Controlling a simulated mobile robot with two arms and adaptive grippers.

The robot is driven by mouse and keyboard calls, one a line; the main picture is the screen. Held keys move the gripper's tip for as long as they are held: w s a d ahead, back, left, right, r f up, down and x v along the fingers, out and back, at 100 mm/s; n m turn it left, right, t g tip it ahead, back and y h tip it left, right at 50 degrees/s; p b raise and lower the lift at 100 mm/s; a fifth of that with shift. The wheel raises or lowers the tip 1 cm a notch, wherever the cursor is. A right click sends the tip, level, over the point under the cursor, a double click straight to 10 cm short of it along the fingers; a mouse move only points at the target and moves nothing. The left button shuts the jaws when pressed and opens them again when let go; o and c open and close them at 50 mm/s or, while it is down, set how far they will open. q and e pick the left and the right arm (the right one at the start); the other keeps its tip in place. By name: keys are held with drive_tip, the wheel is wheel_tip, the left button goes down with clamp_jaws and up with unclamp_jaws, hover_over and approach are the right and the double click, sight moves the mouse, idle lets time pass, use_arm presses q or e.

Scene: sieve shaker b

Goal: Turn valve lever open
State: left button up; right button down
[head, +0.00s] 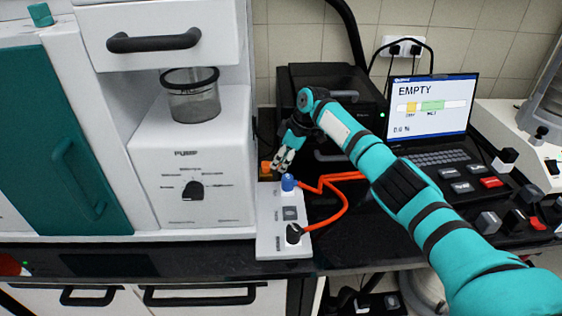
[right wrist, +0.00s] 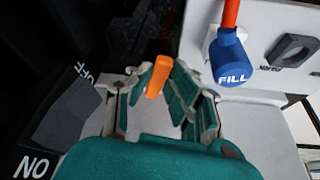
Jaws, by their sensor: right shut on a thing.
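The orange valve lever (right wrist: 159,78) stands between my right gripper's fingers (right wrist: 163,90) in the right wrist view, and they are closed on it. In the head view my right gripper (head: 284,160) points down at the back end of the white valve panel (head: 270,222). An orange part (head: 265,169) shows just left of the fingers there. The blue FILL fitting (right wrist: 232,62) is beside the gripper in the wrist view, apart from it; it also shows in the head view (head: 287,183). The lever's base is hidden. My left gripper is not in view.
An orange-red hose (head: 345,205) loops right of the panel, under my right arm. A black knob (head: 293,234) is at the panel's front. A white machine with a glass jar (head: 193,98) stands left. A laptop (head: 432,108) showing "EMPTY" is at the right.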

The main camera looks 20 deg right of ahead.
drive_tip(key=c, duration=1.5)
unclamp_jaws()
drive_tip(key=shift+a, duration=0.1)
drive_tip(key=v, duration=1.2)
